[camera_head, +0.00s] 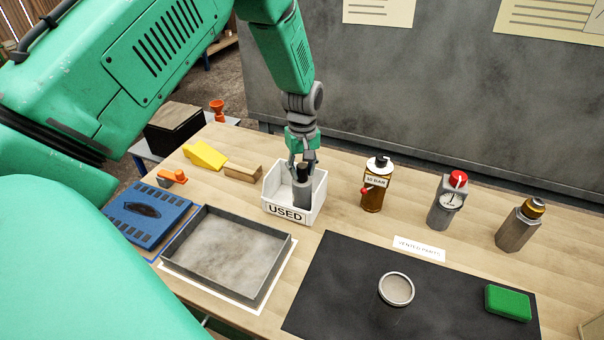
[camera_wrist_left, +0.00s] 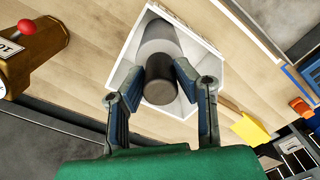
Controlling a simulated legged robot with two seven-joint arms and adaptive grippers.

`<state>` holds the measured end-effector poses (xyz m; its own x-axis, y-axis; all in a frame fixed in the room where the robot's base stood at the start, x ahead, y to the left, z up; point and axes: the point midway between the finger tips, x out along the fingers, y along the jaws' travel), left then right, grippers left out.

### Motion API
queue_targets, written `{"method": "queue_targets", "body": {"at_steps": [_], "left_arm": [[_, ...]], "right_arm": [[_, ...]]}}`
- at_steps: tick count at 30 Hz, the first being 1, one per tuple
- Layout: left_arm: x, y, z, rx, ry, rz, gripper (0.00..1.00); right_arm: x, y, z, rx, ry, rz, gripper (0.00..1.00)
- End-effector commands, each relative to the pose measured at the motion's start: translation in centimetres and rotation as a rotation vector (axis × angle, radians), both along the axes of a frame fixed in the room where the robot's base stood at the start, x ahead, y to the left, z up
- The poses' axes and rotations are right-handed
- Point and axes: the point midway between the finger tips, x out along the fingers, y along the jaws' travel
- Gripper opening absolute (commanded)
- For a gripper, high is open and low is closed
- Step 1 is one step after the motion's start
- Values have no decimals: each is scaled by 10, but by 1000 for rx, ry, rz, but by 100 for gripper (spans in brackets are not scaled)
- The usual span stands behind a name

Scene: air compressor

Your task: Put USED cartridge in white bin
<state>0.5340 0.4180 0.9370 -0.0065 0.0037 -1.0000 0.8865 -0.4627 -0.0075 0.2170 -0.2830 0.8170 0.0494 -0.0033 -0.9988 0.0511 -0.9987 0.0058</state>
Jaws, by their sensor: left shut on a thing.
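The white bin (camera_head: 318,200) labelled USED stands at the middle of the wooden bench, and its white walls also show in the wrist view (camera_wrist_left: 126,62). The used cartridge (camera_head: 302,192), a grey cylinder with a dark top, is upright inside the bin's opening. In the wrist view the cartridge (camera_wrist_left: 158,45) shows between the bin walls. My left gripper (camera_head: 304,165) reaches down from above and is shut on its dark top; the fingers (camera_wrist_left: 159,72) flank it in the wrist view. Whether the cartridge touches the bin floor is hidden. My right gripper is out of view.
A grey tray (camera_head: 226,247) lies front left, beside a blue pad (camera_head: 147,214). A black mat (camera_head: 340,290) holds a cup (camera_head: 396,291) and a green block (camera_head: 508,302).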

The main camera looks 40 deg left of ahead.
Motion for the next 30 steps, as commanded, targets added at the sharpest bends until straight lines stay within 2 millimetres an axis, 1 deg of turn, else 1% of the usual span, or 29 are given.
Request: {"method": "queue_targets", "body": {"at_steps": [1, 3, 10, 11, 12, 23, 26, 29, 30], "left_arm": [[-1, 2, -9, -2, 3, 1, 0], [0, 4, -17, -3, 0, 1, 0], [0, 5, -18, -5, -1, 2, 0], [0, 5, -18, -4, 0, 2, 33], [0, 5, -18, -4, 0, 2, 47], [1, 0, -13, 0, -1, 1, 47], [1, 1, -4, 0, -2, 1, 47], [1, 3, 12, -2, -4, 2, 47], [2, 3, 21, -3, -5, 2, 47]], "right_arm": [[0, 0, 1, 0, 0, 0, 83], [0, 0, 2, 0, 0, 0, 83], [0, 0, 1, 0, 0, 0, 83], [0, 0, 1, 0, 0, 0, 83], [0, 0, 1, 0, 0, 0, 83], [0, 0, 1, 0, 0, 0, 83], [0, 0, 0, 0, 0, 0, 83], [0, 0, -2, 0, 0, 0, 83], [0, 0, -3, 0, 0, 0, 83]]}}
